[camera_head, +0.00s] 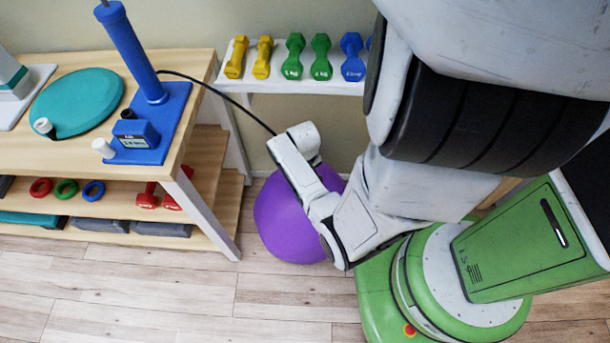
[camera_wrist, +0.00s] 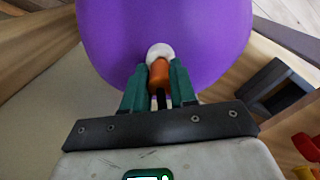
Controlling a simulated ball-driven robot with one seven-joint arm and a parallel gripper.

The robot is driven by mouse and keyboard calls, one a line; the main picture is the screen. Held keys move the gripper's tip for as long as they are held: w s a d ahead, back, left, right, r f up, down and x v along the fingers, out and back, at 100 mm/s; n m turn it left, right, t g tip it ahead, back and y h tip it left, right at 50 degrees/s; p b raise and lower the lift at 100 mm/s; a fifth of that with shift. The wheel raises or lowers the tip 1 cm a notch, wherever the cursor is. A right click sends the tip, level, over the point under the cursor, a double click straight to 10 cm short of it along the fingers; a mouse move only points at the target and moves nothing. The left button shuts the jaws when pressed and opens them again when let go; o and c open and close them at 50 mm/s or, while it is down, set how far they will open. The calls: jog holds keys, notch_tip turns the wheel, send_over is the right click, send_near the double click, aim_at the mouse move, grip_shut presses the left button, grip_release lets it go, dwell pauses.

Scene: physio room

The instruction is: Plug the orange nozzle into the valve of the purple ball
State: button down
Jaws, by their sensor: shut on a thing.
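The purple ball (camera_head: 280,220) rests on the floor between the wooden bench and my green base in the head view. It fills the top of the wrist view (camera_wrist: 165,35). Its white valve (camera_wrist: 159,51) faces my gripper (camera_wrist: 158,82). My gripper is shut on the orange nozzle (camera_wrist: 160,74), which points at the valve. The nozzle's front end meets the white valve in the picture; I cannot tell how deep it sits. In the head view my arm hides the gripper, nozzle and valve. A black hose (camera_head: 225,96) runs from the blue pump (camera_head: 150,105) towards my gripper.
The wooden bench (camera_head: 190,85) stands left, carrying a teal disc (camera_head: 78,102). Its lower shelf holds coloured rings and red dumbbells (camera_head: 147,196). A white wall shelf (camera_head: 290,85) holds yellow, green and blue dumbbells. The floor (camera_head: 150,290) in front is clear.

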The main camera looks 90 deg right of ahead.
jog(key=c, duration=0.8)
grip_release()
jog(key=shift+r+p, duration=3.55)
jog(key=shift+p, duration=0.2)
jog(key=w+a+r+n+t, duration=0.1)
jog(key=w+a+r+n, duration=0.5)
jog(key=w+a, duration=0.7)
jog(key=a+r+n, duration=0.5)
jog(key=a+r, duration=0.8)
jog(key=r, duration=0.1)
jog(key=shift+s, duration=0.25)
